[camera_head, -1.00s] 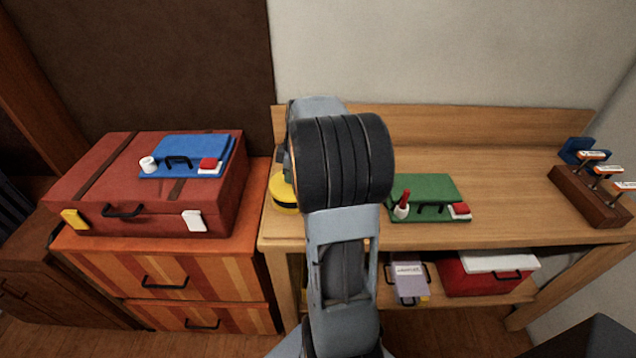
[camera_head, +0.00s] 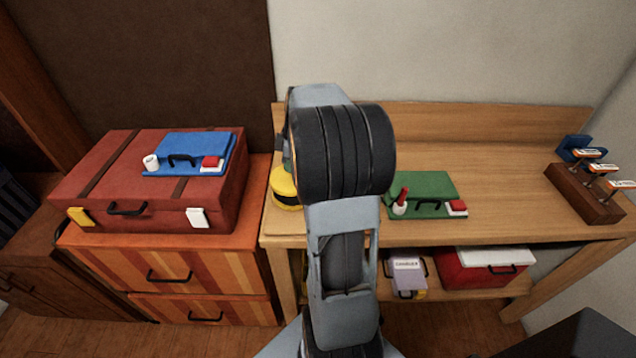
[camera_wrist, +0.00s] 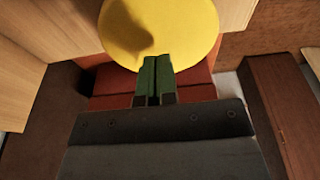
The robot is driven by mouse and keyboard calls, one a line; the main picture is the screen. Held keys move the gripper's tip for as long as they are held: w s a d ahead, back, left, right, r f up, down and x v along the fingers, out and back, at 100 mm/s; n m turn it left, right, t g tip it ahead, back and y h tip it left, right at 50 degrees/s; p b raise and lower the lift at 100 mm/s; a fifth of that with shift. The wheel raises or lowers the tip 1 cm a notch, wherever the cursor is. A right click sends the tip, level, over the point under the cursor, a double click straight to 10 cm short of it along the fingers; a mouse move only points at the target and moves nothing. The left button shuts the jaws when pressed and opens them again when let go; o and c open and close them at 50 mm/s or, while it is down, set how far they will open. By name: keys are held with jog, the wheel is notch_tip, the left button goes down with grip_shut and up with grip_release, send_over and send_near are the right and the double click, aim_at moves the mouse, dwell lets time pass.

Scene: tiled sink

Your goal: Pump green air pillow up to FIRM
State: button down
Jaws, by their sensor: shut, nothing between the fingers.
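The green air pillow (camera_head: 425,186) lies flat on the wooden bench, right of my arm in the head view. It has a white valve (camera_head: 399,208) with a red stick in it, a black handle and a red-and-white piece (camera_head: 456,208) at its front edge. A round yellow thing (camera_head: 283,184) with a dark band stands at the bench's left end, partly hidden by my arm. In the wrist view its yellow top (camera_wrist: 185,22) lies just beyond my gripper (camera_wrist: 156,60). My gripper is shut and empty; I cannot tell whether it touches the yellow top.
A blue pillow (camera_head: 193,152) lies on a red suitcase (camera_head: 95,180) on the striped drawers at left. A rack (camera_head: 586,193) with several labelled pieces stands at the bench's right end. Below are a lilac box (camera_head: 407,272) and a red case (camera_head: 470,268). The bench right of the green pillow is clear.

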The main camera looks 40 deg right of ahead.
aim_at(292, 176)
jog(key=shift+f, duration=0.1)
jog(key=shift+f+b, duration=1.55)
jog(key=shift+f, duration=0.4)
jog(key=shift+r+p, duration=1.45)
jog(key=shift+r, duration=0.6)
jog(key=shift+f, duration=0.1)
jog(key=shift+f+b, duration=1.6)
jog(key=shift+f, duration=0.35)
jog(key=shift+r+p, duration=1.5)
jog(key=shift+r, duration=0.55)
jog(key=shift+f, duration=0.1)
